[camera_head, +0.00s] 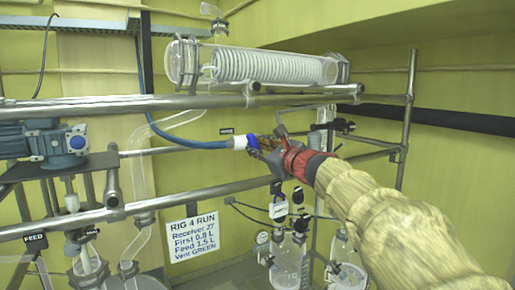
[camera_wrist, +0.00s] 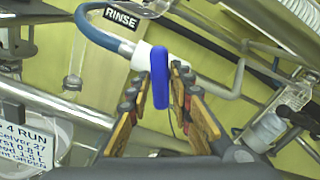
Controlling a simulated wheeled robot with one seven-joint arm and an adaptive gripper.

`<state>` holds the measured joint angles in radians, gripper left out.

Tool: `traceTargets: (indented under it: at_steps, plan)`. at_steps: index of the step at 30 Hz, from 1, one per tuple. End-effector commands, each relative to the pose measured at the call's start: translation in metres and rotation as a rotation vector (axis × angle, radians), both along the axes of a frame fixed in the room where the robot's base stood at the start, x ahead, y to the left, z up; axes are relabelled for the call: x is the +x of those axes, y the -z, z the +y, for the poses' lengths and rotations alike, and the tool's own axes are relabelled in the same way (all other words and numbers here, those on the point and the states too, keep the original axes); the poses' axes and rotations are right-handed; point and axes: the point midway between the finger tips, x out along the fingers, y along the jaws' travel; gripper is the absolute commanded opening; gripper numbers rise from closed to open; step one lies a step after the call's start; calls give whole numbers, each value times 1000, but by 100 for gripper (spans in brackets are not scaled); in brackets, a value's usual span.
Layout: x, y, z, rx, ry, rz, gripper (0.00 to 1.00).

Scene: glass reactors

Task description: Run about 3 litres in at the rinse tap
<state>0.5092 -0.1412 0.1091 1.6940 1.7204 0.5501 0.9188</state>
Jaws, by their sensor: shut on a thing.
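The rinse tap has a white body (camera_head: 240,143), fed by a blue hose (camera_head: 190,143) from the left. In the wrist view the white body (camera_wrist: 143,54) sits below the RINSE label (camera_wrist: 121,14). The blue lever (camera_wrist: 160,80) stands between my fingers, pointing down in that picture. My gripper (camera_head: 262,145) is shut on the lever; it also shows in the wrist view (camera_wrist: 160,88). A bent grey spout pipe (camera_wrist: 220,92) leaves the tap to the right. Flow cannot be made out.
Steel rails (camera_head: 100,103) cross above and below the tap. A glass coil condenser (camera_head: 270,68) lies overhead. Glass vessels (camera_head: 288,265) stand below my arm. A blue motor (camera_head: 60,142) is at left. The sign (camera_head: 193,235) reads Rig 4 run, Receiver 27, First 0.8 L, Feed 1.5 L, Vent GREEN.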

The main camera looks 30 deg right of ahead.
Motion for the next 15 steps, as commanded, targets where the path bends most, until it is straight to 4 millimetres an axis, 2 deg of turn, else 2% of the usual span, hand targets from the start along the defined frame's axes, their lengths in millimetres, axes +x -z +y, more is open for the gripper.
traceTargets:
  at_steps: [8, 15]
  plan:
    - [0, 0, 0, 13, 0, 0, 0]
    - [0, -1, 0, 235, 0, 9, 0]
